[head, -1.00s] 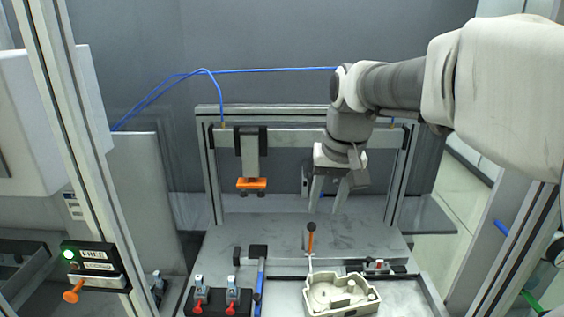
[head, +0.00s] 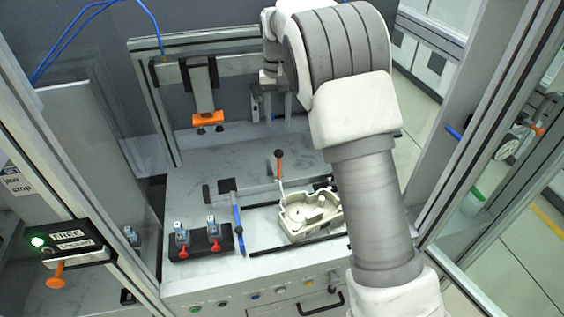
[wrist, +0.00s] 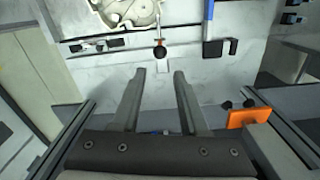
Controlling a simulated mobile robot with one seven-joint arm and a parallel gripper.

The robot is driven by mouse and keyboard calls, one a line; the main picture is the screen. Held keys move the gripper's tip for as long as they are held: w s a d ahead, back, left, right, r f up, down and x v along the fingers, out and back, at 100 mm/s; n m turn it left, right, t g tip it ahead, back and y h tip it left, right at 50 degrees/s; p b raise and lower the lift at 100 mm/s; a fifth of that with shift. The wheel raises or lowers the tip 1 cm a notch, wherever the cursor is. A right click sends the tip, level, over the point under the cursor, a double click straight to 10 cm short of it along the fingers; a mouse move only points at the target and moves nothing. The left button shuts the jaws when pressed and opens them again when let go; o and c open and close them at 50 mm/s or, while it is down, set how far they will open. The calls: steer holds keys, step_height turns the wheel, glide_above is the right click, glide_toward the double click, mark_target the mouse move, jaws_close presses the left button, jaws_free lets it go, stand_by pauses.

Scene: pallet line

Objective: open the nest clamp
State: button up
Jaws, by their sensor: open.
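The nest clamp's lever (head: 280,168) stands roughly upright beside the cream cast housing (head: 311,212), with an orange grip and a dark knob on top. In the wrist view the dark knob (wrist: 160,52) shows nearly end-on, just beyond the fingertips and between their lines. The housing (wrist: 128,12) is partly cut off at the top there. My gripper (wrist: 160,74) is open, with nothing between its fingers. In the head view my gripper (head: 278,112) is partly behind my arm, above and behind the lever. The clamp's arm is too small to read clearly.
An orange-ended press head (head: 208,119) hangs from the frame at left; it is at right in the wrist view (wrist: 248,117). A blue bar (head: 238,222) and red-handled toggles (head: 198,240) sit left of the housing. A panel with a green lamp reads FREE (head: 72,242).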

mark_target(279, 175)
step_height(279, 175, down, 17)
steer(key=shift+r+p, duration=0.1)
steer(key=shift+p, duration=0.7)
jaws_close()
stand_by(1.0)
